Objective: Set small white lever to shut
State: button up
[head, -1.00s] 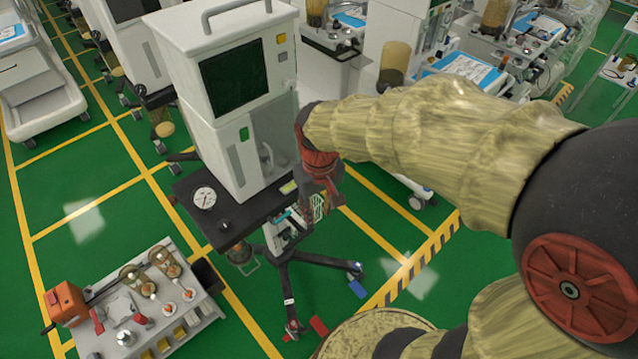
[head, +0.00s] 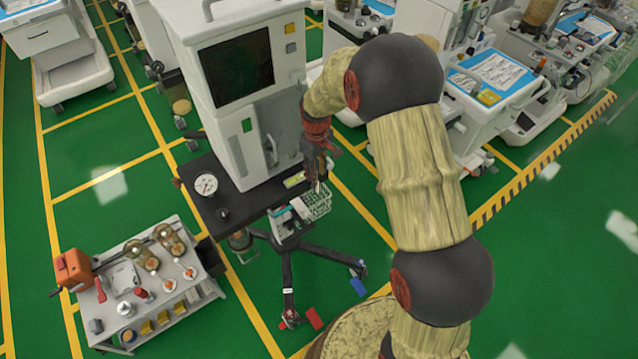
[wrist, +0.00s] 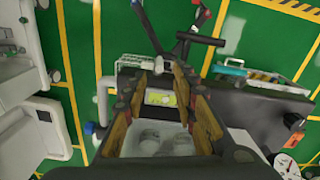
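My gripper (head: 318,168) hangs at the right front corner of the white anaesthesia cart (head: 236,113), above the right end of its black shelf (head: 235,205). In the wrist view my gripper (wrist: 160,82) has its two fingers apart, with nothing held between them. A yellow-green label (wrist: 160,99) and a pale surface show beyond and between the fingers. A white upright handle (head: 270,150) is on the cart's front, left of my gripper. I cannot make out with certainty which part is the small white lever; my gripper may hide it.
A wire basket (head: 317,203) hangs just below my gripper, and a round gauge (head: 206,185) sits on the shelf's left. A grey tool trolley (head: 150,290) stands at lower left. Other carts (head: 490,90) stand at right. Green floor is open at lower right.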

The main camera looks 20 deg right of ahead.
aim_at(318, 189)
notch_tip(318, 189, down, 7)
jog(key=shift+d+r+b, duration=0.1)
jog(key=shift+b, duration=0.4)
jog(key=shift+c, duration=0.8)
grip_shut()
